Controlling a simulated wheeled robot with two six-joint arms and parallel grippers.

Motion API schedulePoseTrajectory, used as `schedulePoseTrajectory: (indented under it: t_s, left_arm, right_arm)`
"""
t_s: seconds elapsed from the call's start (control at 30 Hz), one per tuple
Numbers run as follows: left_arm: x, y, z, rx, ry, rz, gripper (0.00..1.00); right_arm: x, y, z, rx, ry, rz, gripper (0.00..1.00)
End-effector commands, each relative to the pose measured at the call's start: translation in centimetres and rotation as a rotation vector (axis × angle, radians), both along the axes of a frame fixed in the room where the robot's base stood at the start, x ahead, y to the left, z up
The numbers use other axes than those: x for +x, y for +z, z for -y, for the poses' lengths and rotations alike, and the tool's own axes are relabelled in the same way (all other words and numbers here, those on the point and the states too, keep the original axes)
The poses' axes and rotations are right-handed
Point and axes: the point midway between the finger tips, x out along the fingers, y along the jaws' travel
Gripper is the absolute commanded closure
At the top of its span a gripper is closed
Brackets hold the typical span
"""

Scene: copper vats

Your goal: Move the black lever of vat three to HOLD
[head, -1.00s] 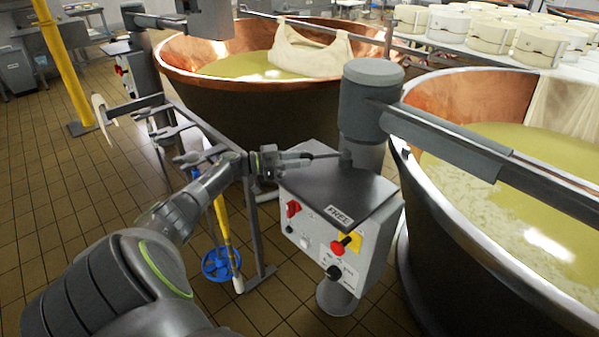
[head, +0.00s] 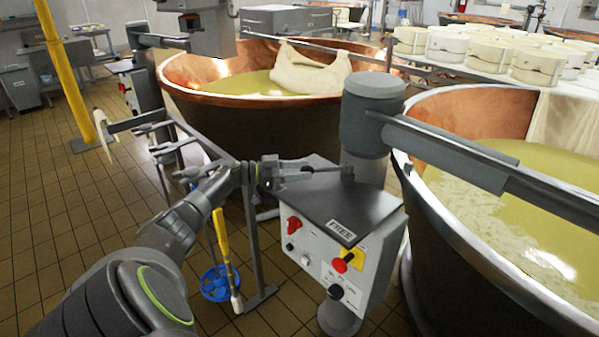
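The control box (head: 330,265) has a dark sloped top with a white FREE label (head: 341,230) at its front edge. No HOLD label shows; the far part of the top is partly hidden. My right gripper is out of view.
A copper vat (head: 470,240) with yellow-green liquid stands at the right, and another copper vat (head: 270,115) stands behind. The box front carries a red knob (head: 293,224) and a red button (head: 341,265). A metal rack (head: 250,240) stands left of the box.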

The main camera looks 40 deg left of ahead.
Motion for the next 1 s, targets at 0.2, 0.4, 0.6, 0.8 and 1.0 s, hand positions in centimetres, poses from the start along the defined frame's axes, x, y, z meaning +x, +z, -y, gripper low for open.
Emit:
schedulePoseTrajectory:
  t_s: [0.2,0.4,0.6,0.8,1.0]
  left_arm:
    - [-0.1,-0.2,0.1,-0.001,-0.002,-0.002,0.5]
    - [-0.5,-0.3,-0.3,0.0,-0.001,-0.005,0.5]
    - [-3.2,-0.5,-2.5,0.003,0.0,-0.008,0.5]
    - [-7.0,-0.5,-5.7,0.003,0.001,-0.008,0.5]
    - [-10.5,-0.5,-8.6,0.001,0.001,-0.007,0.5]
  right_arm:
    - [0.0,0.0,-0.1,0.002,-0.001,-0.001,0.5]
    - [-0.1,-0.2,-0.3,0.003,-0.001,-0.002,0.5]
    - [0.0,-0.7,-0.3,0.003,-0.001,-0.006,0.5]
    - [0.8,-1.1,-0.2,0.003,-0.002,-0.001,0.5]
    - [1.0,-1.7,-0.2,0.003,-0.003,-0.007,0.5]
